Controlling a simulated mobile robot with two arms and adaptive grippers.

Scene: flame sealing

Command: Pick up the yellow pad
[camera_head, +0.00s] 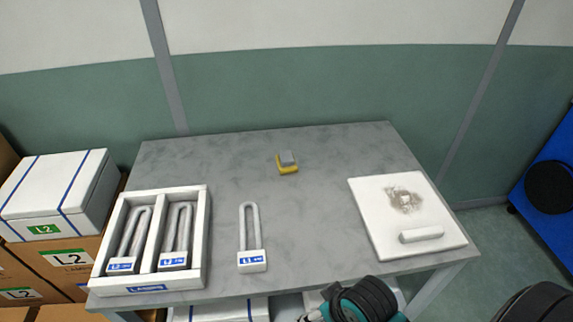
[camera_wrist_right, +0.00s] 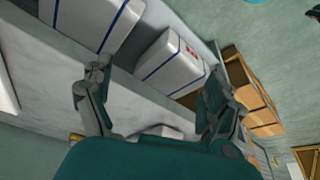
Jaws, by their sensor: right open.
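The yellow pad (camera_head: 287,168) lies on the grey table near its back middle, with a grey block-like upper part on it. Nothing touches it. My right gripper (camera_wrist_right: 152,82) is open and empty in the right wrist view. In the head view, a teal and black part of my right arm shows at the table's front edge, well short of the pad. A small yellow patch shows beside a finger in the right wrist view; I cannot tell what it is. My left gripper is not in view.
A white labelled tray (camera_head: 203,240) with two loop-shaped pieces stands at the table's left. Another loop piece (camera_head: 252,258) lies beside it. A white board (camera_head: 375,215) with a dark smudge and a white cylinder (camera_head: 421,234) lies at the right. The table around the pad is clear.

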